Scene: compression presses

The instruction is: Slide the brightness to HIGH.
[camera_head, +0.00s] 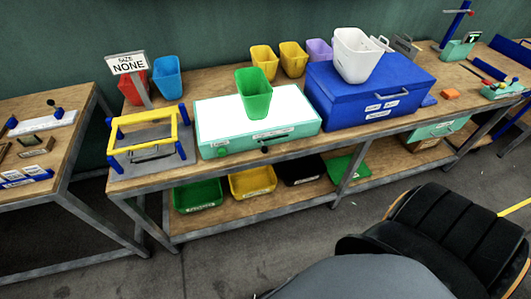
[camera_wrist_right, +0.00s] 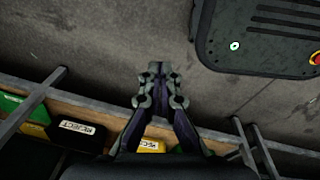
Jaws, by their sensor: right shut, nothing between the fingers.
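A light box (camera_head: 225,135) with a mint-green frame and a glowing white top stands on the middle of the workbench. Its front face carries a small label, a dark knob (camera_head: 265,149) near the middle and a small round green part (camera_head: 222,152) to the left. The label's words and any slider marks are too small to read. A green cup (camera_head: 254,94) stands on the white top. My right gripper (camera_wrist_right: 159,78) shows in the right wrist view, shut and empty over the floor, away from the light box. My left gripper is not in view.
A blue box (camera_head: 405,83) with a white bin (camera_head: 357,54) on top stands right of the light box. A yellow-handled frame (camera_head: 146,136) stands to the left. A lower shelf holds trays, including a yellow one (camera_head: 252,182). Grey floor in front is partly open.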

